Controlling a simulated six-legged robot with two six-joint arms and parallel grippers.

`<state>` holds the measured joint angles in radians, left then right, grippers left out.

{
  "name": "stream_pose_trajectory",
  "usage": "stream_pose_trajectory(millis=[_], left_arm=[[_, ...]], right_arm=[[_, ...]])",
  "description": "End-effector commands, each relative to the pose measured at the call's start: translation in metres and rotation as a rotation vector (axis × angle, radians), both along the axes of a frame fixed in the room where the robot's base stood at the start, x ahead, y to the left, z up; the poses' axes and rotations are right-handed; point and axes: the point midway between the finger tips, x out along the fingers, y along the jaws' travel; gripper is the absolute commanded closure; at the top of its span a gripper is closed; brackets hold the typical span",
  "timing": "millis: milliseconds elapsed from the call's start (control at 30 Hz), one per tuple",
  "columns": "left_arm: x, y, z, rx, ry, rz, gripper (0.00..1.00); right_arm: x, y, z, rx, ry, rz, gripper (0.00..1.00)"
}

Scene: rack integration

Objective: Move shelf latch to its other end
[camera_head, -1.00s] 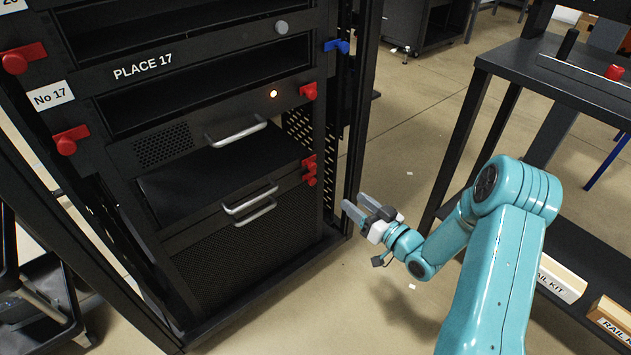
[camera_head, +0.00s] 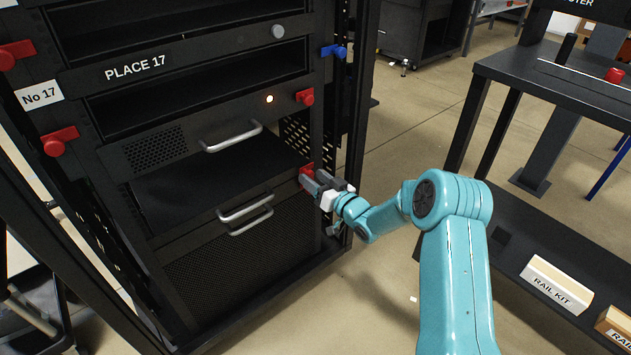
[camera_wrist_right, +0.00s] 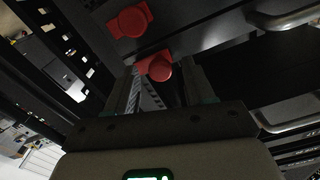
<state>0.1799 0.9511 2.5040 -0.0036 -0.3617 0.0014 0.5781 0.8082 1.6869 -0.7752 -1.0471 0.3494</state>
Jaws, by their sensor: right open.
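A red shelf latch (camera_head: 306,171) is on the right post of the black rack, beside the lower open shelf (camera_head: 220,172). My right gripper (camera_head: 314,184) is at this latch, coming from the right, and partly hides it. In the right wrist view, two red latch knobs show: one farther off (camera_wrist_right: 132,20) and one nearer (camera_wrist_right: 158,68), close to the tips of my gripper (camera_wrist_right: 165,90). The jaws are open with nothing held between them. I cannot tell whether a finger touches the nearer knob. My left gripper is not in view.
Other red latches sit higher on the right post (camera_head: 305,97) and on the left post (camera_head: 60,141). A blue latch (camera_head: 334,50) is at upper right. Silver drawer handles (camera_head: 245,207) stick out left of my gripper. A dark bench (camera_head: 560,90) stands at right.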

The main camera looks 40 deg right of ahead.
Motion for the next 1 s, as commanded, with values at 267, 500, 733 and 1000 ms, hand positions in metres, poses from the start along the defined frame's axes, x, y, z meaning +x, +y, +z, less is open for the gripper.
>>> stream_pose_trajectory(millis=[267,500,733,1000], left_arm=[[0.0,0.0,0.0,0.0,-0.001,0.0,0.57],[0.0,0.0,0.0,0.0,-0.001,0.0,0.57],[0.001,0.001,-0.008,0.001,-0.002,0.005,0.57],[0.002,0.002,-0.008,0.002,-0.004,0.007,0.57]], right_arm=[[0.001,0.0,0.0,0.0,0.0,0.0,0.57],[0.001,0.0,0.0,-0.001,0.0,0.0,1.0],[0.0,0.022,-0.002,0.0,0.0,0.004,1.0],[-0.001,0.028,0.0,-0.001,0.0,0.006,1.0]])
